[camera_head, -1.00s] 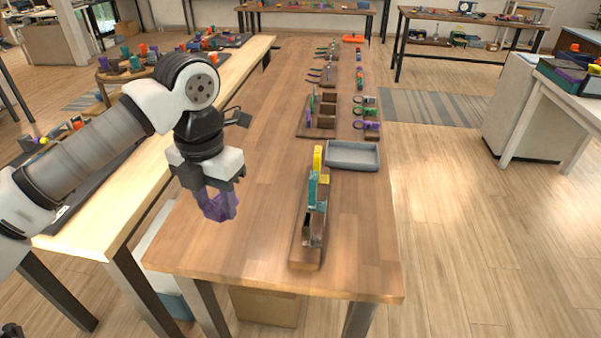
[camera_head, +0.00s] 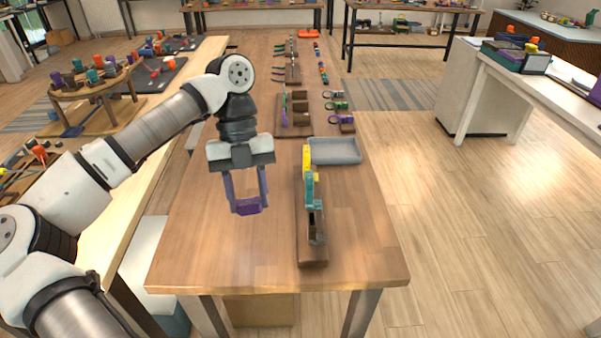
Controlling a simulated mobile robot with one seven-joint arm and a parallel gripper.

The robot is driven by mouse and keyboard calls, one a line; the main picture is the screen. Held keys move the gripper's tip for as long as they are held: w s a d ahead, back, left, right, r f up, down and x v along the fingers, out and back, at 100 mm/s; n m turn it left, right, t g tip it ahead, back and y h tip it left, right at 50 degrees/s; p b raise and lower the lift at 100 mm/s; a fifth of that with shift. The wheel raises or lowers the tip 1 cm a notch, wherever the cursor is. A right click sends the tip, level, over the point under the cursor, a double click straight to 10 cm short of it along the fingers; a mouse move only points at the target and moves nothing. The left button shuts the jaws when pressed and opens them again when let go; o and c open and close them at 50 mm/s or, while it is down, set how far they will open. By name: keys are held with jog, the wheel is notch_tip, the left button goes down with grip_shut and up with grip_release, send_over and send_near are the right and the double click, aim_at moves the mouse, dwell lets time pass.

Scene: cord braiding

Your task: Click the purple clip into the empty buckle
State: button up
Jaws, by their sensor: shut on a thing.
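My gripper (camera_head: 247,192) is shut on the purple clip (camera_head: 249,207) and holds it to the left of the wooden block, apart from it. The block (camera_head: 313,252) stands lengthwise on the table and bears a row of parts. Yellow (camera_head: 306,156) and teal (camera_head: 309,190) pieces stand at its far and middle parts. The grey, empty-looking buckle (camera_head: 316,228) is at the near end. Its opening is too small to make out clearly.
A grey tray (camera_head: 335,151) lies just behind the block on the right. Farther back is a wooden rack (camera_head: 297,130) with rings beside it. The wooden table (camera_head: 220,260) is bare at the front and left.

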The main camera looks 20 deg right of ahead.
jog(key=w+d+n+h+p, duration=0.1)
jog(key=d+n+h+p, duration=0.2)
jog(key=d+n+h, duration=0.6)
jog(key=n+h, duration=0.6)
jog(key=h, duration=0.1)
jog(key=shift+w+d+g, duration=0.2)
jog(key=shift+d+g, duration=0.05)
jog(key=shift+g, duration=0.05)
jog(key=shift+w+d+f+n+h+p, duration=0.1)
jog(key=shift+d+f+n+h+p, duration=0.2)
jog(key=shift+d+h+p, duration=0.45)
jog(key=shift+a+f+b, duration=0.15)
jog(key=shift+f+b, duration=2.65)
jog(key=shift+f, duration=0.8)
jog(key=o, duration=0.4)
jog(key=c, duration=0.5)
jog(key=shift+f+b, duration=1.2)
jog(key=shift+f, duration=0.25)
